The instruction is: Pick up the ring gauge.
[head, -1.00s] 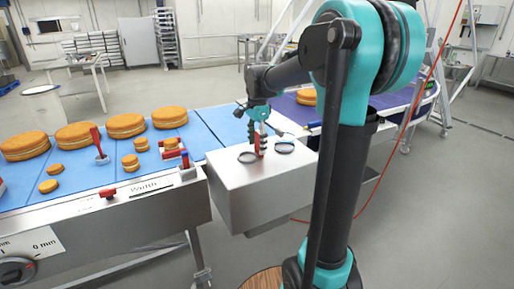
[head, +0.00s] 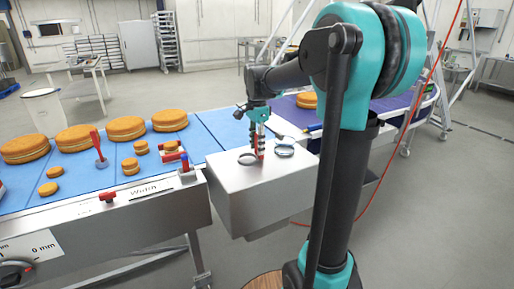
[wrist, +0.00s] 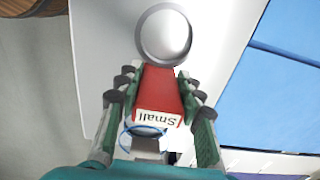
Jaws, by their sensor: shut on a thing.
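The ring gauge shows a red handle (wrist: 163,95) with a "Small" label in the wrist view. A metal ring (wrist: 165,33) lies right at the handle's far end. My gripper (head: 259,148) is shut on the red handle, with a finger on each side of it. In the head view it is upright over the steel box (head: 240,200). One ring (head: 247,159) shows left of the fingers and another ring (head: 284,151) right of them. Part of a blue-edged ring (wrist: 143,133) shows beyond the label. I cannot tell whether the gauge touches the box top.
A blue belt (head: 95,182) with several sponge cakes (head: 126,128) runs at left. A red paddle (head: 98,149) stands among them. A purple belt (head: 390,98) lies behind.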

